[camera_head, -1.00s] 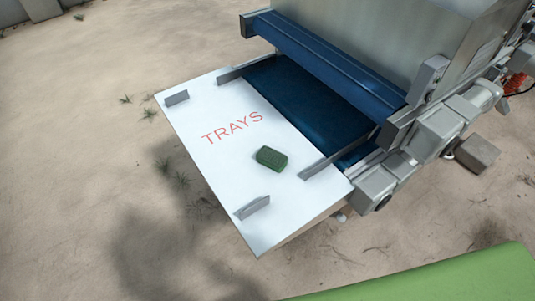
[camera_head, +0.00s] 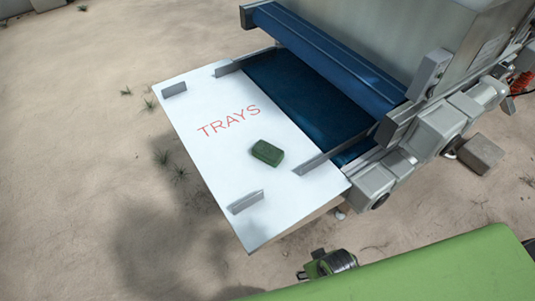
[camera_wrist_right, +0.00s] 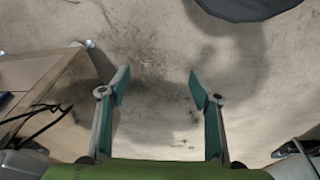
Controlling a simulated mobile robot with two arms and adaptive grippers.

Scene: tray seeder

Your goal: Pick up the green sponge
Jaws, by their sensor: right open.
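The green sponge (camera_head: 267,152) is a small dark green block lying flat on the white board (camera_head: 205,150) marked TRAYS. It lies below the red lettering, near a grey guide strip, with nothing touching it. My right gripper (camera_wrist_right: 158,78) shows in the right wrist view with its two fingers spread wide and nothing between them. Bare sandy ground lies beyond the fingers, and the sponge is not visible there. My left gripper is not in view.
Grey upright guides (camera_head: 246,202) stand on the board. The blue belt (camera_head: 305,98) and grey machine (camera_head: 410,45) adjoin its right side. A brown block (camera_head: 480,153) lies on the ground at right. Sandy ground left of the board is mostly clear.

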